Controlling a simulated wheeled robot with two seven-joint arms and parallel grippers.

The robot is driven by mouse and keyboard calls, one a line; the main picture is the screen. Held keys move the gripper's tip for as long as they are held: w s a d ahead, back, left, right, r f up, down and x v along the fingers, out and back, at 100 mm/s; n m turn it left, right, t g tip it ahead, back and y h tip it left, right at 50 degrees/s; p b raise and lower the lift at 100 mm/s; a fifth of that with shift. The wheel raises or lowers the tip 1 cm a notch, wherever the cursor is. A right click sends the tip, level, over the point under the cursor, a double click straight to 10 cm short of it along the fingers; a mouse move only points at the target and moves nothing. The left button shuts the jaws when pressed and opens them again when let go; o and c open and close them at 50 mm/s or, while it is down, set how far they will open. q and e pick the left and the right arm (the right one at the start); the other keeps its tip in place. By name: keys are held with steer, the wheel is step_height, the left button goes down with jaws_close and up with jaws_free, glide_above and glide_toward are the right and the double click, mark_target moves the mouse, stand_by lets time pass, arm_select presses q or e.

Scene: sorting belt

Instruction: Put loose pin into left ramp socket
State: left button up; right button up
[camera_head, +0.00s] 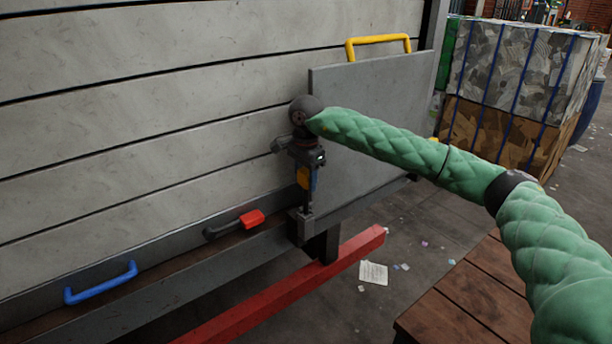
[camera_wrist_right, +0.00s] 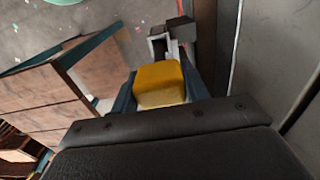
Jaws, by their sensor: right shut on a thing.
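My right gripper (camera_head: 307,184) points down and is shut on the yellow head of the pin (camera_head: 302,178). In the right wrist view the yellow head (camera_wrist_right: 160,84) sits between the dark blue fingers of the gripper (camera_wrist_right: 163,92). A dark shank shows below the fingers in the head view. It reaches down to a grey socket bracket (camera_head: 300,227) at the end of the ramp edge. The bracket also shows just past the head in the right wrist view (camera_wrist_right: 166,46). I cannot tell whether the shank tip is inside it. My left gripper is out of view.
A grey panel (camera_head: 370,125) with a yellow handle (camera_head: 378,40) stands right behind my right gripper. A red-tipped lever (camera_head: 252,219) and a blue handle (camera_head: 100,283) lie left along the edge. A red beam (camera_head: 290,291) runs below. A wooden table (camera_head: 470,302) stands right.

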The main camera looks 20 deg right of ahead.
mark_target(306, 197)
arm_select(q)
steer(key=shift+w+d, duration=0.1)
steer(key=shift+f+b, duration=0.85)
steer(key=shift+b, duration=0.1)
stand_by(0.5)
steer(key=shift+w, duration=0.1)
